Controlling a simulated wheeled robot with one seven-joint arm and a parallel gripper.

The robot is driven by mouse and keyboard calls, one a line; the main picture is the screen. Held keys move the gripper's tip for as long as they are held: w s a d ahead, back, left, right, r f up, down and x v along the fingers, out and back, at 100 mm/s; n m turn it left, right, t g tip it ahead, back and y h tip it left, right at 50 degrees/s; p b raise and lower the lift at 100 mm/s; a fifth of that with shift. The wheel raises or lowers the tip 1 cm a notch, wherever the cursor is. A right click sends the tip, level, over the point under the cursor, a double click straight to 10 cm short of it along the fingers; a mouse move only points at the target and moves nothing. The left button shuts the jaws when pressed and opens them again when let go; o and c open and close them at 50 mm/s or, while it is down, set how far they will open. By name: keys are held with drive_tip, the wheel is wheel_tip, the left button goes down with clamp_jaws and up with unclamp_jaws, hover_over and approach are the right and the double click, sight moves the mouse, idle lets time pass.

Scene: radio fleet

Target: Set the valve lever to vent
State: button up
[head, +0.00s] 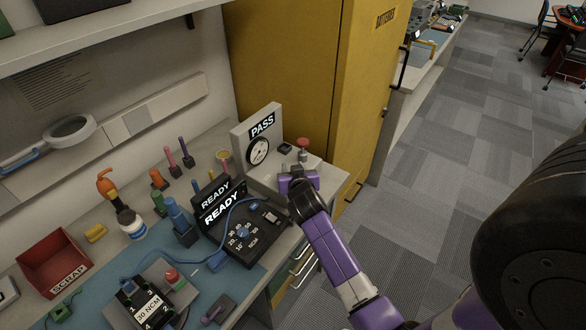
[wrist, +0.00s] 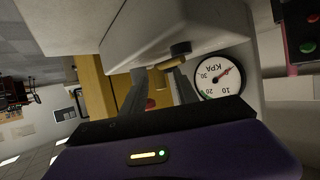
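The white test fixture (head: 262,135) stands at the back right of the bench, with a PASS sign, a round gauge (head: 258,151) and a red knob (head: 303,143). The gauge also shows in the wrist view (wrist: 220,78). My gripper (head: 296,178) is at the fixture's front side, below the red knob. In the wrist view its fingers (wrist: 157,70) are apart, with a gap between them. A brass-coloured fitting (wrist: 180,48), perhaps the valve's pivot, is close to the right fingertip. Whether it touches is unclear. The valve lever and its vent mark cannot be made out in either view.
A black READY unit with a dial (head: 242,233) is just left of my gripper. A yellow cabinet (head: 290,75) stands behind the fixture. A red scrap bin (head: 54,262) and several upright tools are farther left.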

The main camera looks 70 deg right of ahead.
drive_tip(key=b+v, duration=0.1)
drive_tip(key=v, duration=0.7)
drive_tip(key=shift+w, duration=0.1)
idle(0.5)
